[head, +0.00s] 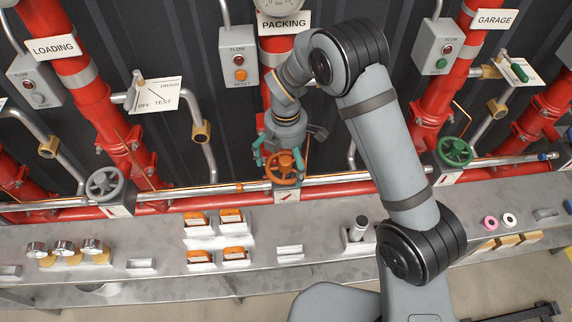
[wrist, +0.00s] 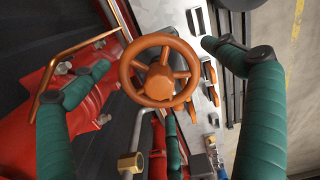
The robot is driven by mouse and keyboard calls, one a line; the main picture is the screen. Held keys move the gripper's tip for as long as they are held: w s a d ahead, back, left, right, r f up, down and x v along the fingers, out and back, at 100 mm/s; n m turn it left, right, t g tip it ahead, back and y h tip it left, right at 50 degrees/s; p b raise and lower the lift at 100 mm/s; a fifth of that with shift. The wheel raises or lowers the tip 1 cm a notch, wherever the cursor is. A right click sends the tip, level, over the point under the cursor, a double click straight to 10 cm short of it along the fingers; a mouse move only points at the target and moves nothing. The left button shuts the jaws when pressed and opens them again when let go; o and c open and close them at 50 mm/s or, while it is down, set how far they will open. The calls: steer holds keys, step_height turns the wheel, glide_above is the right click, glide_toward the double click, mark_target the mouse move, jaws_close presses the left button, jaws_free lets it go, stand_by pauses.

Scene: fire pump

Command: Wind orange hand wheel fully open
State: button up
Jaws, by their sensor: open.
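The orange hand wheel (head: 285,168) sits on the pipe below the PACKING sign, at the top of the bench's back edge. In the wrist view the orange hand wheel (wrist: 161,70) faces the camera, with its spokes and round hub visible. My gripper (head: 278,158) is at the wheel, its green fingers beside it. In the wrist view my gripper (wrist: 155,57) is open, one finger left and one right of the rim. Gaps show between both fingers and the rim there. Whether the wheel has been turned cannot be told.
A grey hand wheel (head: 104,183) is at the left and a green hand wheel (head: 455,152) at the right. A thin copper pipe (wrist: 75,65) runs close to my left finger. The metal bench (head: 330,250) holds orange-topped blocks (head: 232,253) and small parts.

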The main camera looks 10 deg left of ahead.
steer(key=shift+m, duration=0.7)
steer(key=m+b, duration=0.2)
steer(key=m, duration=0.2)
steer(key=shift+f, duration=0.2)
steer(key=m+b, duration=0.1)
steer(key=m, duration=0.2)
steer(key=shift+b, duration=0.3)
steer(key=shift+r+m, duration=0.2)
steer(key=shift+m, duration=0.3)
